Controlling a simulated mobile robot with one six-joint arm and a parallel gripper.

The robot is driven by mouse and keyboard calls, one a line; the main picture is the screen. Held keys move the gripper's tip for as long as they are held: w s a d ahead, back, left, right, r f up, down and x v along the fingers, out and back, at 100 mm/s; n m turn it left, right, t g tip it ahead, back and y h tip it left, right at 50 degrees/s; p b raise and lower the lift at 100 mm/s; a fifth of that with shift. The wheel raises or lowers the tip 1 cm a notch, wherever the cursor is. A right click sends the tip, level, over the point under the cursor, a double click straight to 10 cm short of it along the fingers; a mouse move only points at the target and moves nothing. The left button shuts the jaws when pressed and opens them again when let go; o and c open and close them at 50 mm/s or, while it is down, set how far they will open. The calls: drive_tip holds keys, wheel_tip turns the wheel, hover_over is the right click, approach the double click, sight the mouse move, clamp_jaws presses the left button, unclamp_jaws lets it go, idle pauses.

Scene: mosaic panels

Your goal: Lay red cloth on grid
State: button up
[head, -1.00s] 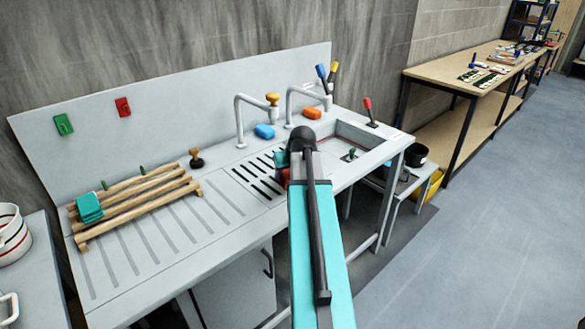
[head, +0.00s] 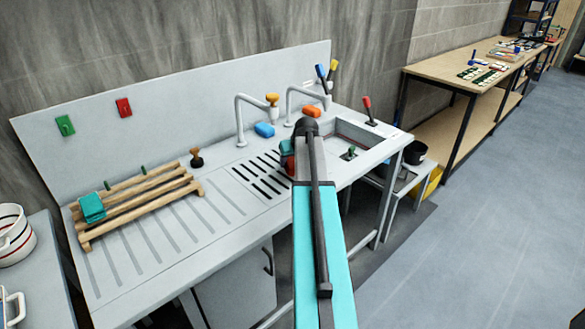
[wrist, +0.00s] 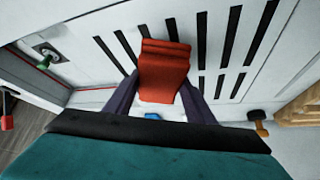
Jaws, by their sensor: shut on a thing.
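The red cloth (wrist: 163,72) is folded and hangs between the two dark fingers of my gripper (wrist: 160,98) in the wrist view. My gripper is shut on it. In the head view only a bit of red (head: 286,145) shows beside my gripper (head: 288,160), mostly hidden by my arm. The grid (head: 258,180) is a set of black slots in the grey counter. In the wrist view the slots of the grid (wrist: 210,50) lie behind and around the cloth. I cannot tell whether the cloth touches them.
A wooden rack (head: 150,207) with a teal cloth (head: 92,207) stands at left. A brown-knobbed stopper (head: 196,157), blue block (head: 264,130) and orange block (head: 311,110) sit near the taps (head: 241,120). The sink (head: 362,135) is at right. The ribbed drainer (head: 165,235) has free room.

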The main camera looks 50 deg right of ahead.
drive_tip(key=shift+f, duration=0.1)
drive_tip(key=shift+f+p, duration=0.75)
drive_tip(key=shift+f, duration=0.9)
drive_tip(key=shift+f, duration=0.15)
drive_tip(key=o, duration=0.9)
drive_tip(key=shift+r, duration=0.25)
drive_tip(key=shift+b+v, duration=1.35)
drive_tip(key=shift+v, duration=4.6)
drive_tip(key=shift+a, duration=0.15)
drive_tip(key=shift+f, duration=0.1)
